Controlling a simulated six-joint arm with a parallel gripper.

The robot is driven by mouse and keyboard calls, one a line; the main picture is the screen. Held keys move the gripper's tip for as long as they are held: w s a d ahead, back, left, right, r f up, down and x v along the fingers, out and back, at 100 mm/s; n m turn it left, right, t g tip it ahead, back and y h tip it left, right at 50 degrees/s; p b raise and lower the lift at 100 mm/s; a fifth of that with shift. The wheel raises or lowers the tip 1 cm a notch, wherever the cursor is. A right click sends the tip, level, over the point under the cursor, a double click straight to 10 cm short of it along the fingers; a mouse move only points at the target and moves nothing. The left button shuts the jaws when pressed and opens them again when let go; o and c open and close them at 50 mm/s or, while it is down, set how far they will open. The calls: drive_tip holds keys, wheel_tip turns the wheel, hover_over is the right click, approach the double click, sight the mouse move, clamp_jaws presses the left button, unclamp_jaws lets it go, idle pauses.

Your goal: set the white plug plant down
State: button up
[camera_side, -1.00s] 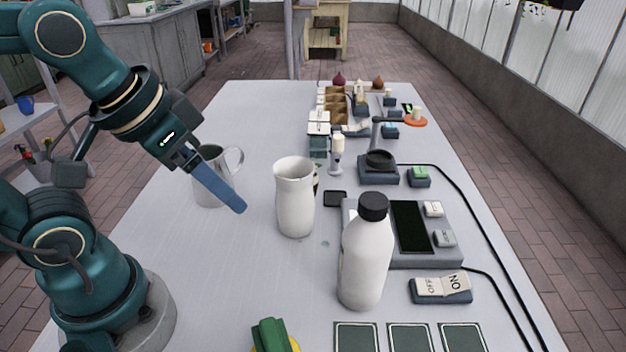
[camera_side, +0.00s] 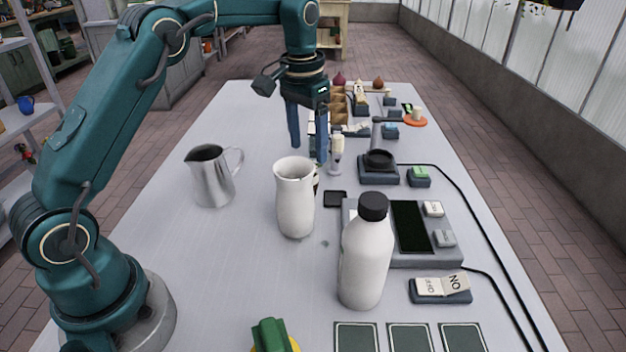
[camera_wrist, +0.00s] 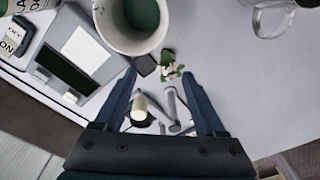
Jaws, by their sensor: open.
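A small plant with green leaves and whitish blooms (camera_wrist: 170,68), which looks like the white plug plant, shows between my fingertips in the wrist view, close to the vase. In the side view it is mostly hidden behind the white vase (camera_side: 295,205). The vase's open mouth and green inside (camera_wrist: 135,15) show at the top of the wrist view. My gripper (camera_side: 308,152) points down behind the vase, its two blue fingers apart. In the wrist view my gripper (camera_wrist: 159,74) is open with nothing clasped. I cannot tell its height above the plant.
A metal pitcher (camera_side: 213,178) stands left of the vase, and a white bottle with a black cap (camera_side: 366,255) in front. A small white-topped stand (camera_side: 337,153) is close by my fingers. A grey panel with a dark screen (camera_side: 411,226) lies right.

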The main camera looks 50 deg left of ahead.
drive_tip(key=shift+g, duration=0.4)
drive_tip(key=f, duration=0.1)
drive_tip(key=w+a+f, duration=0.1)
drive_tip(key=f, duration=0.2)
drive_tip(key=shift+w+a+f, duration=0.3)
drive_tip(key=shift+w+f, duration=0.05)
drive_tip(key=shift+f, duration=2.65)
clamp_jaws()
